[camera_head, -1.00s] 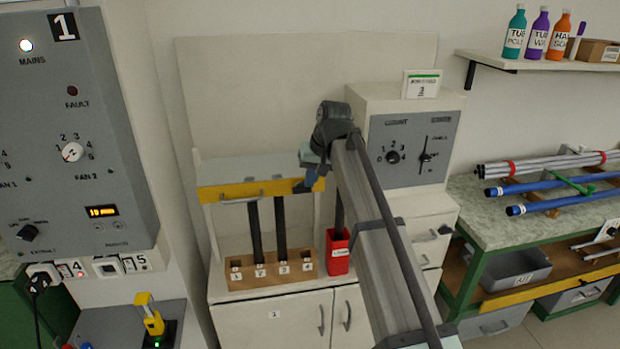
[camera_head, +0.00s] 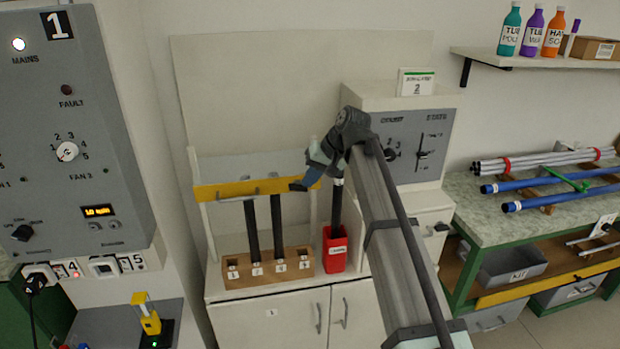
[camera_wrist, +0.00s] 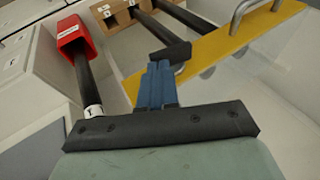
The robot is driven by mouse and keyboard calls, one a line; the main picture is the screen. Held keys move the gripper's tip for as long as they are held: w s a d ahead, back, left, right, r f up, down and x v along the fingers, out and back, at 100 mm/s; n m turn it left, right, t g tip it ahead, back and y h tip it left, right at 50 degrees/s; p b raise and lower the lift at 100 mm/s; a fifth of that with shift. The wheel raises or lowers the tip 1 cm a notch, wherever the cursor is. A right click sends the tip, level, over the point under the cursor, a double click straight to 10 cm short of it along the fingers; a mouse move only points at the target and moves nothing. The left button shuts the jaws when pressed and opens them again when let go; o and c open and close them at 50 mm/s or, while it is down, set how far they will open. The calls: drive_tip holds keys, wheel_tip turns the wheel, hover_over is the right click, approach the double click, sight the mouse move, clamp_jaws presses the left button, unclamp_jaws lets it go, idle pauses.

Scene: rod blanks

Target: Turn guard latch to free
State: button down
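The guard is a clear panel with a yellow bar (camera_head: 225,191) and a metal handle, above the wooden rack. The yellow bar also shows in the wrist view (camera_wrist: 215,48). My gripper (camera_head: 299,185) is at the right end of this bar, slanting down to the left. In the wrist view its two blue fingers (camera_wrist: 158,85) lie close together. A dark block (camera_wrist: 165,57) sits at their ends, beside the yellow bar. I cannot tell whether it is the fingertips or part of the latch, nor whether they touch the bar. The latch is not clearly visible.
The wooden rack (camera_head: 240,276) holds black rods below the guard. A red holder (camera_head: 335,257) with an upright black rod stands to its right, near my arm. A grey dial panel (camera_head: 425,145) is behind the arm. The workbench (camera_head: 480,222) at right carries tubes.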

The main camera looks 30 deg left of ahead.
drive_tip(key=shift+w+d+f+m+g+y, duration=0.15)
drive_tip(key=shift+f+g+y, duration=0.2)
drive_tip(key=shift+g+y, duration=0.3)
drive_tip(key=shift+w+d+f+m+g+y, duration=0.15)
drive_tip(key=shift+f+g+y, duration=0.15)
drive_tip(key=shift+g+y, duration=0.3)
idle(2.1)
drive_tip(key=shift+w+d+f+m+g+y, duration=0.15)
drive_tip(key=shift+f+g+y, duration=0.2)
drive_tip(key=shift+g+y, duration=0.25)
drive_tip(key=shift+s+a+f+m+g+y, duration=0.1)
drive_tip(key=shift+f+m+g+y, duration=0.2)
drive_tip(key=shift+y, duration=0.45)
drive_tip(key=shift+w+d+f+m+g+y, duration=0.1)
drive_tip(key=shift+f+g+y, duration=0.25)
drive_tip(key=shift+g+y, duration=0.3)
idle(2.7)
